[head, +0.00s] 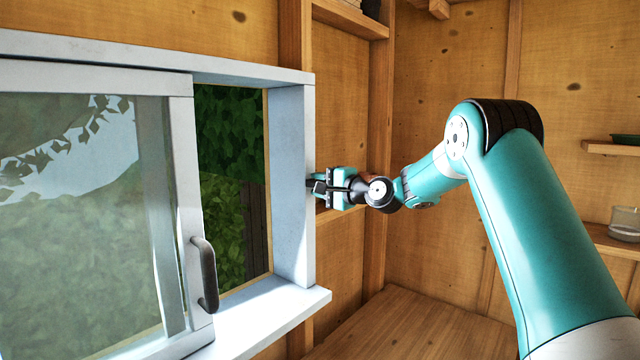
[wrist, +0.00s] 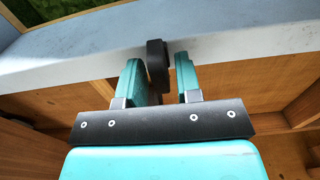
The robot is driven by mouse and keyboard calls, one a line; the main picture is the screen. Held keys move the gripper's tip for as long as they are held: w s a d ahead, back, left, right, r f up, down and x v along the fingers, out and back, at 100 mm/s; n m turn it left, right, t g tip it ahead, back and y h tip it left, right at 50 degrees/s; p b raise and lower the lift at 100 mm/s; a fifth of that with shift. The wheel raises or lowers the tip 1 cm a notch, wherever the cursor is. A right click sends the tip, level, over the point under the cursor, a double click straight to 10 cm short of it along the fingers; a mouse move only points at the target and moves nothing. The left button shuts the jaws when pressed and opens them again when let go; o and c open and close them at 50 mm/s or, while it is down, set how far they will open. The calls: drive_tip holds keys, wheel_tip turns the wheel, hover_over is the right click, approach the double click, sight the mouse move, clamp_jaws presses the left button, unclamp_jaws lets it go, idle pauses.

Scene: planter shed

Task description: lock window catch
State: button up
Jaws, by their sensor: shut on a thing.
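The window catch (wrist: 157,62) is a small dark piece on the pale window frame (head: 292,185), seen at the top middle of the wrist view. My gripper (head: 318,187) is at the room-side face of the right jamb. In the wrist view its two teal fingers (wrist: 159,78) stand on either side of the catch and are shut on it. In the head view the catch is mostly hidden by the fingers. The sliding sash (head: 182,190) stands to the left, with an open gap between it and the right jamb.
The sash carries a dark curved handle (head: 204,275). A pale sill (head: 265,318) juts out below the opening. Wooden shelves (head: 612,148) are on the right wall, with a glass jar (head: 624,222) on the lower one. The space between the window and the right wall is free apart from my arm.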

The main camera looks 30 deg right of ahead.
idle(0.4)
drive_tip(key=o, duration=0.6)
drive_tip(key=b+v, duration=0.8)
drive_tip(key=v, duration=0.9)
drive_tip(key=shift+s, duration=0.2)
drive_tip(key=shift+d+f, duration=0.1)
drive_tip(key=shift+d, duration=0.05)
